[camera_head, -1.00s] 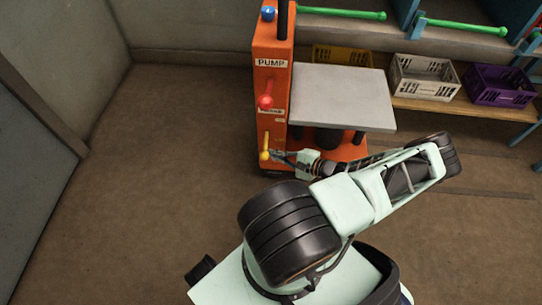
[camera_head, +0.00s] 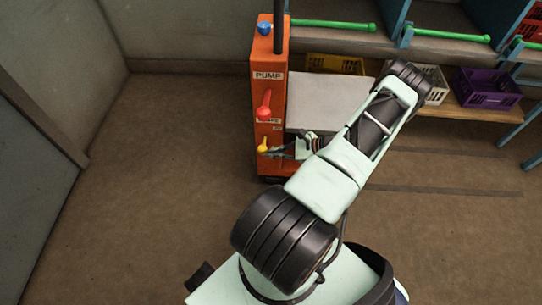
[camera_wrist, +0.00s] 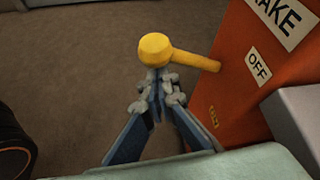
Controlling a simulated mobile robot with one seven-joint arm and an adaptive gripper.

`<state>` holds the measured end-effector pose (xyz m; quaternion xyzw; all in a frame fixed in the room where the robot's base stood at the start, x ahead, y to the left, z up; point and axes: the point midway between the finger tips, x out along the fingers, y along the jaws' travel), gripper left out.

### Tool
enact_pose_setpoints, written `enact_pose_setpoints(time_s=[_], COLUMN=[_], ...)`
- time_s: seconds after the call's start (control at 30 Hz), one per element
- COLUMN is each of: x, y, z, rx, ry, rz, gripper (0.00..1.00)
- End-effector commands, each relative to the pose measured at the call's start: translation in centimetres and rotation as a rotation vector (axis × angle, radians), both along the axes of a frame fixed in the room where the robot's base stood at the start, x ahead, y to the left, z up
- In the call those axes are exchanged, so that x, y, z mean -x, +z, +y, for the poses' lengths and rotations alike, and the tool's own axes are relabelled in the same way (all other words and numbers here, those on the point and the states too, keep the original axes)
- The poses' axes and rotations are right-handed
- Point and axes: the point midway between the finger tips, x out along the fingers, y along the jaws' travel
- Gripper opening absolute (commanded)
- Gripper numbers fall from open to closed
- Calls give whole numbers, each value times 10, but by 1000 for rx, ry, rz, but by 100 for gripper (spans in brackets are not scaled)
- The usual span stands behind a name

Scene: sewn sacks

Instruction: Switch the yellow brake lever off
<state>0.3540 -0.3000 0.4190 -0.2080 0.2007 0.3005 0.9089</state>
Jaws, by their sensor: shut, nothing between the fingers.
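The yellow brake lever (camera_head: 263,145) is low on the narrow front of the orange pump unit (camera_head: 268,101). In the wrist view the lever (camera_wrist: 188,57) sticks out from the orange panel, its round knob towards the left. My gripper (camera_wrist: 158,82) is shut and empty. Its fingertips are right at the knob, just below it in the wrist view; whether they touch cannot be told. In the head view my gripper (camera_head: 271,152) is beside the lever, partly hidden by my arm. An "OFF" label (camera_wrist: 258,67) and a partly cut-off "AKE" label (camera_wrist: 284,18) are on the panel.
A red lever (camera_head: 264,106) is above the yellow one, and a blue knob (camera_head: 264,29) is on top. A grey platform (camera_head: 325,98) is right of the panel. Yellow, white and purple crates (camera_head: 486,88) stand behind. The floor at left is clear.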

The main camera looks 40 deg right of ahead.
Motion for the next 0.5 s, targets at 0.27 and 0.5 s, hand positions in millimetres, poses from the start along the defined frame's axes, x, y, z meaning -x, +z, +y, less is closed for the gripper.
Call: enact_pose_setpoints(time_s=[0.27, 0.5], x=[-2, -3], y=[15, 19], z=[-4, -5], rx=[1, 2], ry=[-3, -4], rz=[-1, -1], gripper=[0, 0])
